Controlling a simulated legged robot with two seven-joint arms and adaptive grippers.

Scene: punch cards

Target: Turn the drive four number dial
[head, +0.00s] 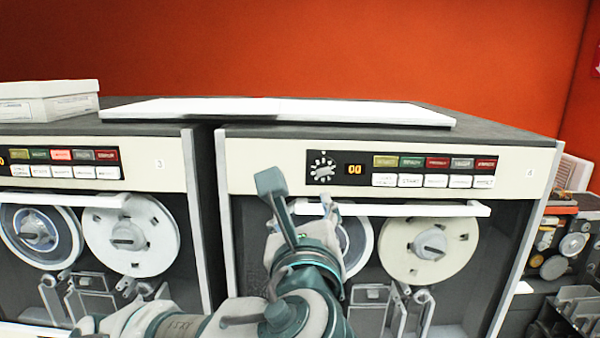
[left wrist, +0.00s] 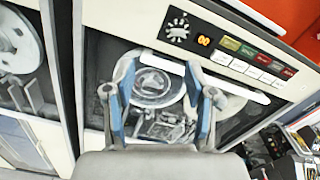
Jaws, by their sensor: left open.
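My left gripper (head: 298,192) is open and empty, in front of the drive, below and left of the dial in the head view. In the left wrist view, its blue-padded fingers (left wrist: 160,88) are spread over the left reel area, apart from the dial. My right gripper is not in view.
Coloured indicators and white buttons (head: 434,181) lie right of the display. A white bar (head: 420,209) runs below the panel, above the reels (head: 400,246). Drive three (head: 60,180) stands to the left. A white sheet (head: 280,110) lies on top of the cabinets.

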